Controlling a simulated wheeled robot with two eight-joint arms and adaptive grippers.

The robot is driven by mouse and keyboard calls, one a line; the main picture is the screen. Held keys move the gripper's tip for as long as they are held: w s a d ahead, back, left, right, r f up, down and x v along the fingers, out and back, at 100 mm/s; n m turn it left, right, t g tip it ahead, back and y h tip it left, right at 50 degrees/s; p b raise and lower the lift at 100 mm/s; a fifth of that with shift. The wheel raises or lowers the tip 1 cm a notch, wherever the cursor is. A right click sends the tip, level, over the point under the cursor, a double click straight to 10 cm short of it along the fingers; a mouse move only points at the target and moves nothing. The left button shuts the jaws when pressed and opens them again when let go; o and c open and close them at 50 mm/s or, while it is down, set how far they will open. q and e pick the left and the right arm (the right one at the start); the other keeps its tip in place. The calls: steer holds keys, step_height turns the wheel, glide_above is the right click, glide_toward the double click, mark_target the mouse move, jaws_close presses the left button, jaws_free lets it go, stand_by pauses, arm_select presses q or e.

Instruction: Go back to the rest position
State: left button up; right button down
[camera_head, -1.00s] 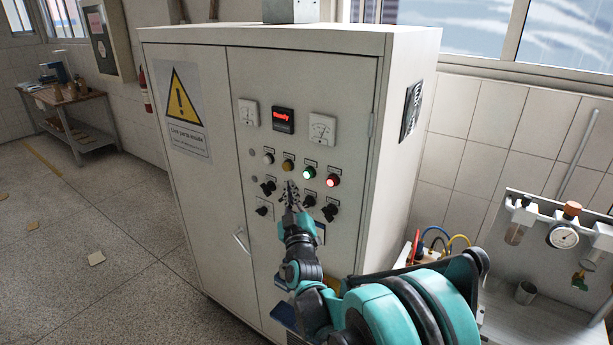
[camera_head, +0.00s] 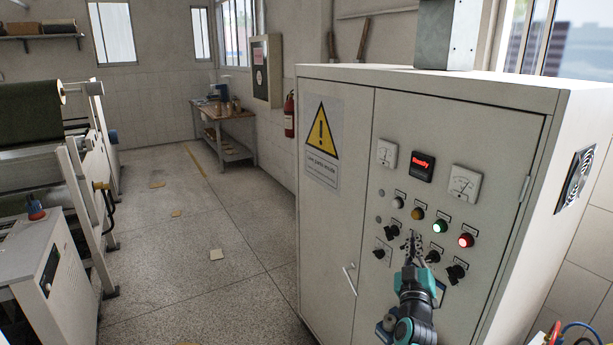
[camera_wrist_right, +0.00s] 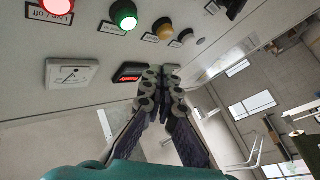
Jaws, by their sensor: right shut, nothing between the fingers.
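My right gripper (camera_head: 412,243) is in front of the grey control cabinet (camera_head: 335,225), near its black knobs. Its fingers are shut and empty in the right wrist view (camera_wrist_right: 163,85). I cannot tell whether the fingertips touch the panel. A red display reading "Ready" (camera_head: 422,166) sits above a row of lamps. The green lamp (camera_head: 440,226) and red lamp (camera_head: 466,240) are lit. The wrist view also shows the green lamp (camera_wrist_right: 123,16) and a meter (camera_wrist_right: 72,74). My left gripper is in neither view.
A white machine with a roll (camera_head: 40,250) stands at the left. A wooden workbench (camera_head: 228,125) and a red fire extinguisher (camera_head: 289,115) are at the back. The speckled floor (camera_head: 180,290) between machine and cabinet is mostly clear, with a few paper scraps.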

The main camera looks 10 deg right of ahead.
steer(key=s+a+f+n+g+y+b, duration=0.1)
steer(key=s+a+f+g+y, duration=0.3)
steer(key=a, duration=0.4)
steer(key=s+a+f+g+y+b, duration=0.1)
steer(key=s+a+f+g+y, duration=0.1)
steer(key=s+a+f+y, duration=0.45)
steer(key=s+a+f+m+g+h, duration=0.1)
steer(key=s+a+f+g, duration=0.1)
steer(key=s+f, duration=0.3)
steer(key=s+a+f+g+h, duration=0.1)
steer(key=s+f+g, duration=0.3)
steer(key=s, duration=0.7)
steer(key=shift+s+a+f+m, duration=0.4)
steer(key=shift+a+f, duration=0.15)
steer(key=shift+a, duration=0.3)
